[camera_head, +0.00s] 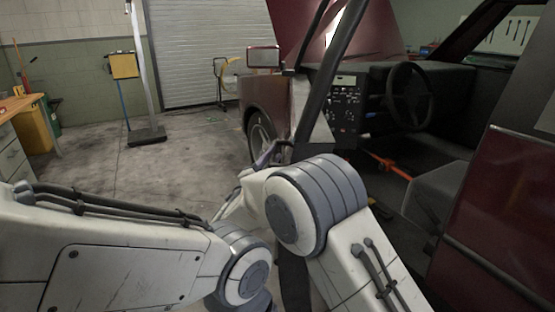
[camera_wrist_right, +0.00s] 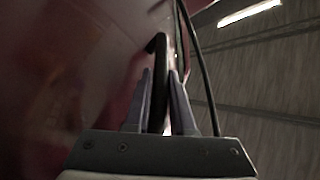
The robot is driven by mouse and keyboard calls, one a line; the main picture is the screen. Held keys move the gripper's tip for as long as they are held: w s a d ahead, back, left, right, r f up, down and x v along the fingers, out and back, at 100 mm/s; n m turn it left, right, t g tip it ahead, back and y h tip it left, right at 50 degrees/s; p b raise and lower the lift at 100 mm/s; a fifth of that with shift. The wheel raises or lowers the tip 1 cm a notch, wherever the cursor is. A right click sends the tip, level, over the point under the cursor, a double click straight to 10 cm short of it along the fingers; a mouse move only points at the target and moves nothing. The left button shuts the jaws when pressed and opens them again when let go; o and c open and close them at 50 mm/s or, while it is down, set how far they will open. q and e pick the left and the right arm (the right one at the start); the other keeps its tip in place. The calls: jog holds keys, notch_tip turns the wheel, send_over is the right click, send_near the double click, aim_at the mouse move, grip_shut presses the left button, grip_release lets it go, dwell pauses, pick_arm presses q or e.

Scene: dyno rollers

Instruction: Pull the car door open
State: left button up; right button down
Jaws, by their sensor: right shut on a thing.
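The dark red car's front door stands open. Its dark window frame (camera_head: 322,85) slants up in the head view, with the dashboard and seat showing to its right. My right arm hides most of the lower door. My right gripper (camera_head: 268,154) is at the door's outer side, partly hidden by my arm. In the right wrist view, its two fingers (camera_wrist_right: 162,105) are shut on a dark bar-like door handle (camera_wrist_right: 158,75) beside the red door panel (camera_wrist_right: 90,70). My left arm crosses the lower left, but its gripper does not show.
A side mirror (camera_head: 263,57) is beyond the gripper, and a front wheel (camera_head: 262,135) is below it. A lift post (camera_head: 145,75) stands to the left. A workbench (camera_head: 15,125) is at the left edge. The grey floor between is clear.

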jog(key=shift+a, duration=0.15)
jog(key=shift+w, duration=0.1)
jog(key=c, duration=0.8)
grip_release()
jog(key=shift+o, duration=0.2)
